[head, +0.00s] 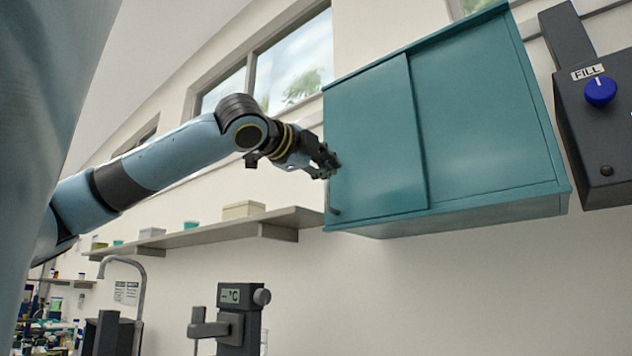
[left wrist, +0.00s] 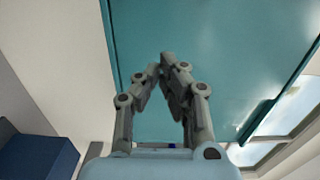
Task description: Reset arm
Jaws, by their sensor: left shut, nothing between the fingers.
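My left gripper (head: 328,163) is at the left edge of a teal wall cabinet (head: 490,110), close to its left sliding door (head: 378,140). In the left wrist view the gripper (left wrist: 163,68) has its fingertips together with nothing between them, and the teal cabinet surface (left wrist: 220,50) fills the space behind them. Whether the fingers touch the cabinet cannot be told. A small dark handle (head: 334,211) sits low on the left door, just below the gripper. Both doors look closed. My left arm reaches in from the left. My right gripper is not in view.
A dark box with a blue knob (head: 600,91) marked FILL hangs right of the cabinet. A wall shelf (head: 210,234) with small boxes runs below my left arm. The wall below the cabinet is clear.

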